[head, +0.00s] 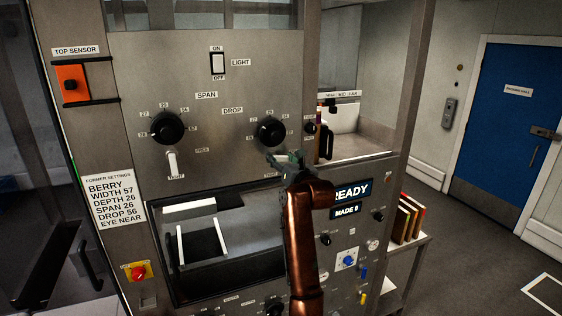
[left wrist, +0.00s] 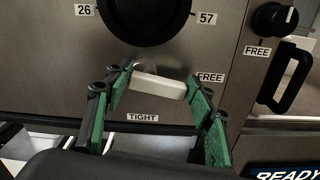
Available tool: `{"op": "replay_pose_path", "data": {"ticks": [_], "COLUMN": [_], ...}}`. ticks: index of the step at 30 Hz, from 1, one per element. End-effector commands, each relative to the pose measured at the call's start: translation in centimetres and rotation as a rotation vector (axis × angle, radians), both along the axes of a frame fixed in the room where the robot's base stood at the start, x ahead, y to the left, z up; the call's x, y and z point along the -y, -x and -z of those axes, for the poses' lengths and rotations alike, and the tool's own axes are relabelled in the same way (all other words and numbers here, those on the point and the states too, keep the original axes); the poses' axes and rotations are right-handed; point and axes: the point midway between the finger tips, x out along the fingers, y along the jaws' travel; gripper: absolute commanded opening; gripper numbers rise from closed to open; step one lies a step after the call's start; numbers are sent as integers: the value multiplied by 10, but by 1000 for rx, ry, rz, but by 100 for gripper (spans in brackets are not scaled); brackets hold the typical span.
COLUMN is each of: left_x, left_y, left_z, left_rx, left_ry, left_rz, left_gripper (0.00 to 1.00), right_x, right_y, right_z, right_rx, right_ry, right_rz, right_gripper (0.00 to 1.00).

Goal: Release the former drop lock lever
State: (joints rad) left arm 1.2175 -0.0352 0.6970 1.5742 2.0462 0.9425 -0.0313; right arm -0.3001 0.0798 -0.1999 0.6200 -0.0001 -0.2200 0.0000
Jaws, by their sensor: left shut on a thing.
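The drop lock lever (left wrist: 160,86) is a short white bar below the black drop dial (left wrist: 145,12). It lies nearly level, pointing right, away from the TIGHT label below and close under the FREE label. My left gripper (left wrist: 156,88) has its green-padded fingers either side of the lever and is shut on it; the left pad is by its pivot end, the right pad by its free end. In the head view my left gripper (head: 285,160) sits under the drop dial (head: 270,130) and hides most of the lever. My right gripper is not in view.
The span dial (head: 168,128) is to the left, with its white lever (head: 171,163) hanging down to TIGHT. Below is an open bay (head: 215,245) with white bars. A READY display (head: 352,191) is right of my arm. A black handle (left wrist: 287,84) stands at right.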

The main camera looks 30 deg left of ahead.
Motion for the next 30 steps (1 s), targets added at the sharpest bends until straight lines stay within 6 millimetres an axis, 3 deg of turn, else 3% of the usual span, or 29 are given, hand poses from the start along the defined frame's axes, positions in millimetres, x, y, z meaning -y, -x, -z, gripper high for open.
{"op": "replay_pose_path", "data": {"ticks": [1,6,18,19,26,30], "left_x": [1,0,0,0,-1,-1], "left_y": [0,1,1,1,1,1], "left_z": [2,-1,-5,-5,-5,-4], "left_rx": [33,124,153,152,152,153], "left_ry": [21,91,116,115,115,115], "left_rz": [2,1,2,2,1,0], "left_gripper": [26,26,26,52,68,68], "right_x": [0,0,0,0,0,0], "right_y": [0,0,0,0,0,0], "right_z": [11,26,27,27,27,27], "right_rx": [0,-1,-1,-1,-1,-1], "right_ry": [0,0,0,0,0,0], "right_rz": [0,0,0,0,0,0], "right_gripper": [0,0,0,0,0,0]}}
